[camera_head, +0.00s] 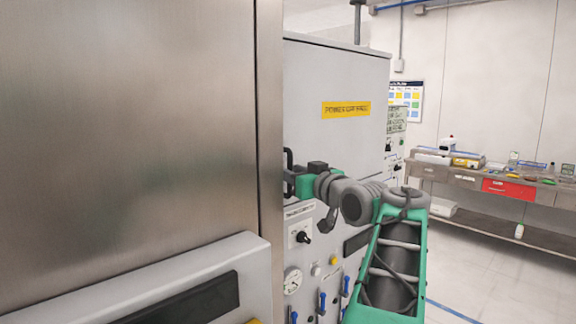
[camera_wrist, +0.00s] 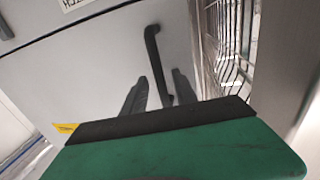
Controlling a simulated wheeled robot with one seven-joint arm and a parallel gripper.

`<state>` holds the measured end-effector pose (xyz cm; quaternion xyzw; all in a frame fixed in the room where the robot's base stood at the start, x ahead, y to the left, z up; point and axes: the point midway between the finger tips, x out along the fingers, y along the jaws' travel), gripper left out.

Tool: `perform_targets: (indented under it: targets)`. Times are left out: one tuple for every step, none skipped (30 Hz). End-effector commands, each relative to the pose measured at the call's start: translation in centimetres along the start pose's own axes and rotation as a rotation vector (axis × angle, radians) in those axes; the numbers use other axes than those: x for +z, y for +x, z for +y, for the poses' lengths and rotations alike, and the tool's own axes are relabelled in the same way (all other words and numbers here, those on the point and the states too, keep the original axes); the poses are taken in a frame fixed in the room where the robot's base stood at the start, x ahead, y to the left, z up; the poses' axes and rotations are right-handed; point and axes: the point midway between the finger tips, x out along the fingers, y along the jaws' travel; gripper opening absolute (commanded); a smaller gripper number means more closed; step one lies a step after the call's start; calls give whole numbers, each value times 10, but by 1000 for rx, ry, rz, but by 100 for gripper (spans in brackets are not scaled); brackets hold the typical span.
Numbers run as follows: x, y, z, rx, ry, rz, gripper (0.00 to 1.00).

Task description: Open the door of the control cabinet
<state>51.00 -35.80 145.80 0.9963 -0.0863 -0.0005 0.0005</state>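The control cabinet is a light grey box with a flat door (camera_head: 330,75) bearing a yellow label; the door looks closed. Its black bar handle (camera_wrist: 153,55) stands out from the door in the wrist view. My gripper (camera_wrist: 160,88) is open, with its two dark fingers apart. The lower part of the handle appears between the fingers in that view; I cannot tell whether they touch it. In the head view my gripper (camera_head: 290,172) is at the door's left edge by the handle, its fingertips partly hidden by the steel panel.
A large steel panel (camera_head: 125,110) fills the left foreground, close to my gripper. Knobs, a gauge (camera_head: 292,280) and blue levers (camera_head: 321,303) sit below the door. A workbench (camera_head: 490,185) with a red drawer stands at right. The floor between is clear.

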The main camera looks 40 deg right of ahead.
Motion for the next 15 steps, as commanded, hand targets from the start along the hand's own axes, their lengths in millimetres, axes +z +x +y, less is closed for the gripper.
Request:
perform_targets:
  targets:
    - [-2, 7, -2, -4, 1, 0, 34]
    - [-2, 9, -1, -3, 1, -1, 34]
    - [-1, 12, -1, -2, 0, -1, 34]
    - [-1, 13, -1, -2, 0, -1, 34]
    - [0, 13, -2, -2, -1, 0, 34]
    - [0, 14, -2, -3, -1, 0, 34]
    - [0, 14, -2, -3, -1, 0, 34]
    - [0, 14, -2, -3, -1, 0, 34]
    - [0, 14, -2, -3, -1, 0, 34]
    - [0, 14, -2, -3, -1, 0, 34]
    - [0, 14, -2, -4, -1, 0, 33]
    - [0, 14, -2, -4, -1, 0, 30]
    - [0, 14, -3, -4, -1, 0, 28]
    - [0, 14, -3, -4, -1, 0, 25]
    - [0, 14, -3, -4, -1, 0, 22]
